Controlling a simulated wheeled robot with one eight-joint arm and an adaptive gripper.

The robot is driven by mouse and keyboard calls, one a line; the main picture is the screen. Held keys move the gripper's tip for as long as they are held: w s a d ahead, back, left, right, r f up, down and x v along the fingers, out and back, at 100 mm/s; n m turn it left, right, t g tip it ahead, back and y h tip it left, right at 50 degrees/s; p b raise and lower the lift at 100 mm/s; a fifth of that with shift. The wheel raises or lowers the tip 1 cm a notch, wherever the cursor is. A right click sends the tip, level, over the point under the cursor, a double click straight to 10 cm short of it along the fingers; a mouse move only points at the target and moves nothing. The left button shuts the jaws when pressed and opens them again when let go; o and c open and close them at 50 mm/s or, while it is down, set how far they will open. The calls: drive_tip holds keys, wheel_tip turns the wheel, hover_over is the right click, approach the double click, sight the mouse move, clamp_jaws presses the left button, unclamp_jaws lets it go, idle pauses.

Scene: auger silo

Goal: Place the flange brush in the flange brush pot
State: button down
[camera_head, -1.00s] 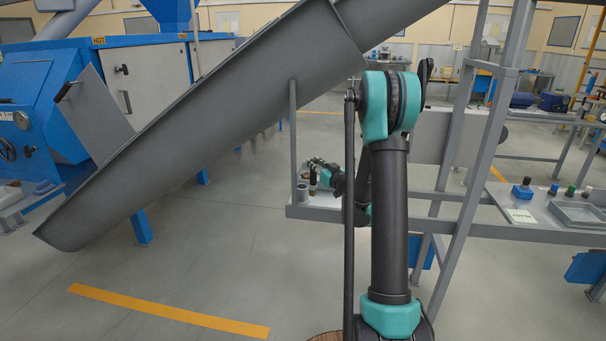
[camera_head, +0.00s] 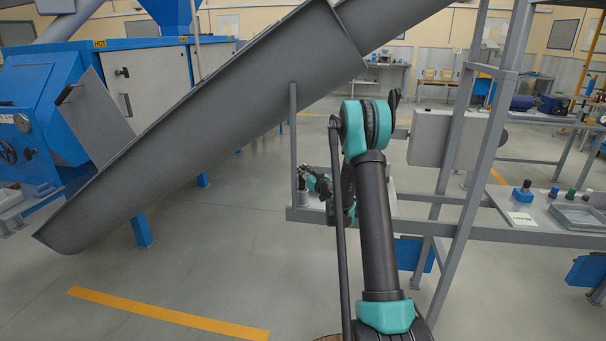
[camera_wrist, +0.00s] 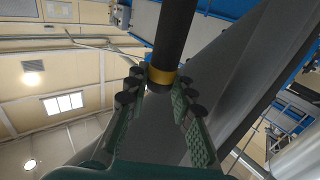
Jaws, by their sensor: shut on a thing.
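The flange brush (camera_wrist: 176,35) shows in the wrist view as a dark rod with a gold band, reaching from the top edge down between the fingers. My gripper (camera_wrist: 160,84) is shut on it near the band. In the head view my gripper (camera_head: 306,172) is small, at the left end of a grey shelf, above the flange brush pot (camera_head: 304,198). The pot is a small grey cylinder near the shelf's left edge. The brush's lower end is too small to make out there, so I cannot tell whether it is inside the pot.
A thin grey post (camera_head: 293,140) rises beside the pot, under the large sloping auger trough (camera_head: 210,120). A grey frame upright (camera_head: 480,150) stands right of my arm. A tray (camera_head: 578,217) and several small capped items sit on the shelf's right part.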

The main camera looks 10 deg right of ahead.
drive_tip(key=shift+f, duration=0.75)
drive_tip(key=c, duration=1.3)
unclamp_jaws()
